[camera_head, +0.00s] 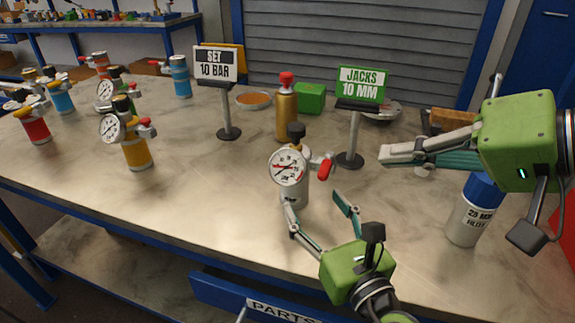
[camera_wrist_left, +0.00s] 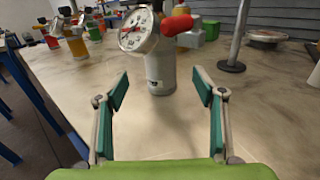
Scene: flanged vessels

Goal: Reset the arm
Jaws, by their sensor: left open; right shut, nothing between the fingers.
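My left gripper (camera_head: 316,203) is at the front of the table, its two fingers spread apart. A grey vessel (camera_head: 295,192) with a round white gauge (camera_head: 289,167), a dark top knob and a red valve handle stands upright just beyond its fingertips. In the left wrist view the vessel (camera_wrist_left: 160,75) shows between and beyond the open fingers (camera_wrist_left: 160,92), with bare table in the space between them. My right gripper (camera_head: 388,155) is at the right, its fingers together and pointing left, with nothing held. It is raised above the table.
A white bottle with blue cap (camera_head: 466,217) stands below my right gripper. Signs reading SET 10 BAR (camera_head: 215,63) and JACKS 10 MM (camera_head: 361,85) stand behind. A gold cylinder (camera_head: 286,112) is behind the vessel. Several coloured vessels stand at left. The front-left tabletop (camera_head: 205,200) is clear.

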